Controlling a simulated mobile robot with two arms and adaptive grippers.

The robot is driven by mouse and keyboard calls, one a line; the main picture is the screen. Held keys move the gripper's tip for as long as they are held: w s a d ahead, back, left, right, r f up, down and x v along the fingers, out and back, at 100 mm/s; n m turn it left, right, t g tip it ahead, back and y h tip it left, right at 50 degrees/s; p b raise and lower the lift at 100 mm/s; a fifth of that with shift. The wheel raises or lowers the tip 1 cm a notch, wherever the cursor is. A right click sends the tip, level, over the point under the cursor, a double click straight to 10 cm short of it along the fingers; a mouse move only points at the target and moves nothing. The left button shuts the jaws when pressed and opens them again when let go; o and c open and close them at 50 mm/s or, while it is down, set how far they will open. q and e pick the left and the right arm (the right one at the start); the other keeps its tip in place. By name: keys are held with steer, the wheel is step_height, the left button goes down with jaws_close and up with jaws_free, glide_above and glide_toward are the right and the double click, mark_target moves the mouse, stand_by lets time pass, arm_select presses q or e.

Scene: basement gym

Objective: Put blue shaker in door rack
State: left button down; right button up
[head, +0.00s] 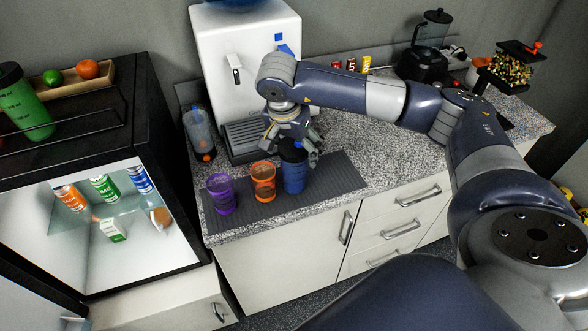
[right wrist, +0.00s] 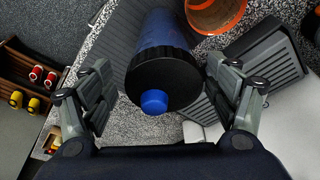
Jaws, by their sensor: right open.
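The blue shaker (head: 293,178), with a black lid, stands upright on a dark mat (head: 335,172) on the counter. My right gripper (head: 293,147) is above it, open, with its fingers around the lid. In the right wrist view the blue shaker (right wrist: 160,45) lies between the spread fingers of the right gripper (right wrist: 157,85), with a visible gap at each side. The small fridge (head: 140,215) at left stands open and lit. A pale panel (head: 25,290) at the lower left edge looks like its open door; no door rack shows clearly. My left gripper is out of view.
An orange shaker (head: 263,183) stands close left of the blue one, and a purple shaker (head: 220,195) farther left. A white dispenser (head: 225,90) stands behind. A clear bottle (head: 199,135) is by the fridge. Cans (head: 104,187) sit on the fridge's glass shelf.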

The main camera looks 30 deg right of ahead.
mark_target(293, 175)
steer(key=shift+w+d+f+p, duration=0.2)
steer(key=shift+f+p, duration=0.1)
steer(key=shift+p, duration=0.1)
steer(key=p+x, duration=0.1)
steer(key=x, duration=0.2)
steer(key=shift+w+d+f+p, duration=0.2)
steer(key=shift+p, duration=0.15)
steer(key=shift+w+d+f, duration=0.1)
steer(key=shift+f, duration=0.3)
jaws_close()
steer(key=shift+r, duration=0.1)
